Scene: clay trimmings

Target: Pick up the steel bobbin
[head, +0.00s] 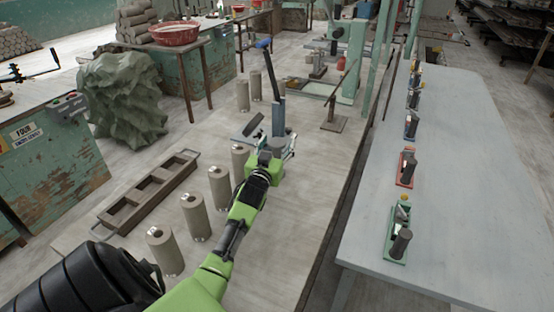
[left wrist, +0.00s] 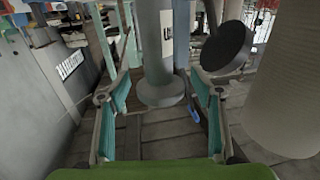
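The steel bobbin (head: 278,116) looks like an upright grey cylinder on the wooden table in the head view, partly hidden by my left gripper. In the left wrist view the bobbin (left wrist: 160,50) has a pale label and a round flange at its lower end. My left gripper (head: 283,150) is at the bobbin's near side. In the left wrist view its two teal-padded fingers (left wrist: 160,88) stand apart on either side of the bobbin, with a gap visible on both sides. My right gripper is not in view.
Several beige cylinders (head: 195,217) stand in a row; one (left wrist: 290,85) is close on the right in the wrist view. A dark disc (left wrist: 226,48) is beside the bobbin. A wooden divided tray (head: 150,190) lies left. The pale right table (head: 455,180) holds several small tools.

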